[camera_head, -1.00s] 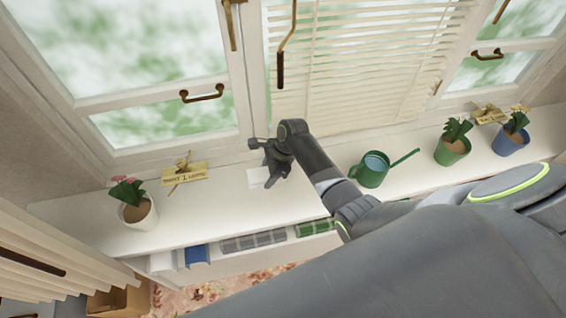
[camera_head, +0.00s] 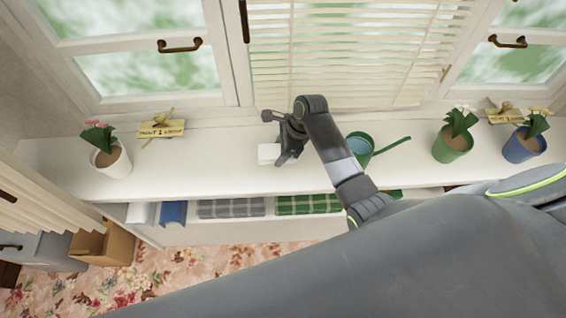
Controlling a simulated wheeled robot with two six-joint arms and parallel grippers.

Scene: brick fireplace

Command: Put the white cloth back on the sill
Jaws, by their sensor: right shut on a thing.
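The white cloth (camera_head: 268,153) is a small, pale folded block at the middle of the white window sill (camera_head: 220,150), in front of the blind. My right gripper (camera_head: 283,155) is shut on its right side, and the dark fingers hide part of it. I cannot tell whether the cloth rests on the sill or hangs just above it. My left gripper is not in view.
A green watering can (camera_head: 360,149) stands close right of my right arm. Potted flowers in white (camera_head: 110,162), green (camera_head: 452,148) and blue (camera_head: 523,147) pots stand along the sill. Folded cloths (camera_head: 230,208) lie on the shelf below.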

